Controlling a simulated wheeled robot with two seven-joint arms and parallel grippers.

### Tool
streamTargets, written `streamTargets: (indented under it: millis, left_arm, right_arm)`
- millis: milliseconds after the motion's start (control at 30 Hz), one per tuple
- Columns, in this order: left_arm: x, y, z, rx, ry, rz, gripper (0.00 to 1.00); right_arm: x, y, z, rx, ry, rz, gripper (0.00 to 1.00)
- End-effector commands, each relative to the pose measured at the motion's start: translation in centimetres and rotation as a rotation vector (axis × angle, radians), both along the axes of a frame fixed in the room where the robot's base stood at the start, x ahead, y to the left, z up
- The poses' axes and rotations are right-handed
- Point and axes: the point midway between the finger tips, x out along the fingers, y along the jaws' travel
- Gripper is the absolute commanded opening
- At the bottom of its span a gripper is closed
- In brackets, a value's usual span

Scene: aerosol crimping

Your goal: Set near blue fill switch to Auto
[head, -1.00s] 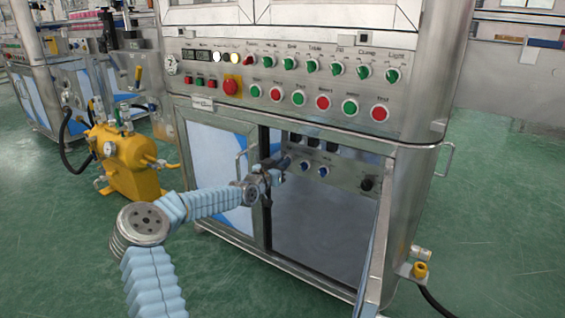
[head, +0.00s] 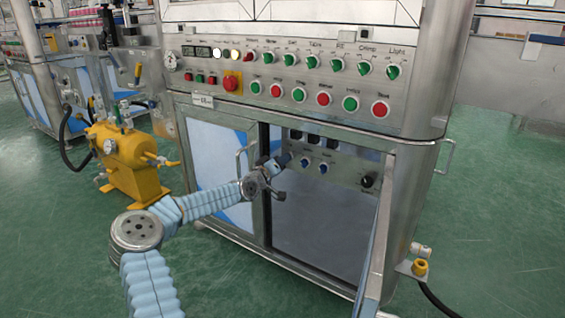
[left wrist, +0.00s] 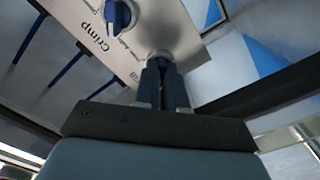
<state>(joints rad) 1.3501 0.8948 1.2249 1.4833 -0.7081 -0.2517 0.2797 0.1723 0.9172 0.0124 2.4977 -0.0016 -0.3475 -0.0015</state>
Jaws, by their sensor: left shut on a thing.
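My left gripper (head: 286,159) reaches into the open lower cabinet of the machine, up to the left end of a small inner control panel (head: 340,176). In the left wrist view the gripper's fingers (left wrist: 163,72) are shut on a switch with a round metal base (left wrist: 160,55). The fingers hide its knob, so its pointer setting cannot be read. Beside it a blue knob (left wrist: 118,14) sits by the label "Crimp". In the head view two blue knobs (head: 305,162) (head: 323,168) show right of the gripper. My right gripper is not in view.
An open cabinet door (head: 376,240) stands to the right of the opening. A closed blue-and-white door (head: 215,155) is on the left. Above is the main panel (head: 300,85) with green and red controls. A black knob (head: 367,181) sits at the inner panel's right end.

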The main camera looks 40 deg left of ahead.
Motion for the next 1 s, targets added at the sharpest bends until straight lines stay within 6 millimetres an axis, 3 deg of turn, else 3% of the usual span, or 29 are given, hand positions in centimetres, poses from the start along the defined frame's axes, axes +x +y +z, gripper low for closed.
streamTargets:
  millis: [567, 600, 767, 1000]
  left_arm:
    - [-0.04, -0.01, -0.27, -0.039, 0.001, -0.001, 0.00]
    - [-0.04, -0.01, -0.28, -0.038, 0.001, -0.001, 0.11]
    - [-0.03, 0.00, -0.20, -0.037, -0.001, -0.001, 0.35]
    - [-0.02, 0.00, -0.10, -0.036, -0.002, -0.001, 0.35]
  right_arm:
    - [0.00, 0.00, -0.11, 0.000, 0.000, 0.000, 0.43]
    - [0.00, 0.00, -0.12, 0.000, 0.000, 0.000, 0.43]
    - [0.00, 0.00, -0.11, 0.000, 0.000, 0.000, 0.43]
    - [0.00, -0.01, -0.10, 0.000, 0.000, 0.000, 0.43]
